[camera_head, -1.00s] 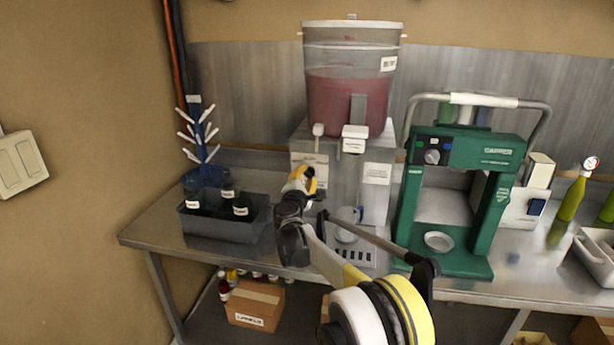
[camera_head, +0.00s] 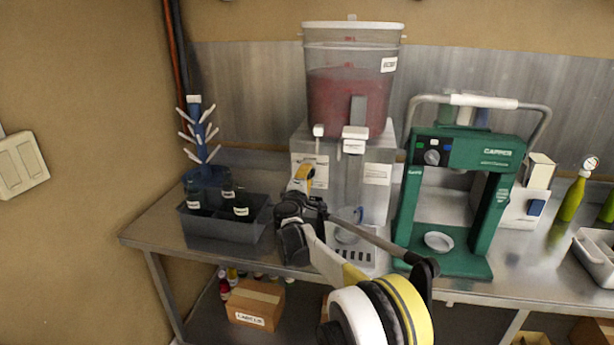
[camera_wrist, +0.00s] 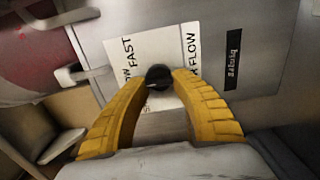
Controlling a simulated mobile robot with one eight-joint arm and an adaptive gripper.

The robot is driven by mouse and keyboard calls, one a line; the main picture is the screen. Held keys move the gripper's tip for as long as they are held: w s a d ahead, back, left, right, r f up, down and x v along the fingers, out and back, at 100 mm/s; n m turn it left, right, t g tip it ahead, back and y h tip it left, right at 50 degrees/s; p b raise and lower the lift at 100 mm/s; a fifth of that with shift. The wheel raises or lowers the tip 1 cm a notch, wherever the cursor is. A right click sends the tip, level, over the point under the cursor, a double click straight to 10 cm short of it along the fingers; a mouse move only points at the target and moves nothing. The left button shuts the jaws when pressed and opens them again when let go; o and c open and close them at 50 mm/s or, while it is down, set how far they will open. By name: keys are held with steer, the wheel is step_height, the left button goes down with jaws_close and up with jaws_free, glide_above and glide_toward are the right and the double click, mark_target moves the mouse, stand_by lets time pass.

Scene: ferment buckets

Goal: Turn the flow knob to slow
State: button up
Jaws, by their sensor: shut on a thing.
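The flow knob (camera_wrist: 159,77) is small, round and black in the wrist view. It sits on a white label plate (camera_wrist: 180,44) reading FAST at upper left and FLOW on the right. A lower word starting with S is mostly covered. My gripper (camera_wrist: 160,82) has its yellow fingers closed on the knob from both sides. I cannot tell which way the knob points. In the head view my gripper (camera_head: 303,175) is at the left front of the grey filling machine (camera_head: 374,200), hiding the knob.
A clear tank (camera_head: 350,85) of red liquid sits on the machine. A grey bin (camera_head: 222,228) of dark bottles stands to the left. A green capper (camera_head: 484,205) stands close on the right.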

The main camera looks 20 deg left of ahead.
stand_by(0.3)
steer(key=o, duration=1.2)
steer(key=v, duration=1.2)
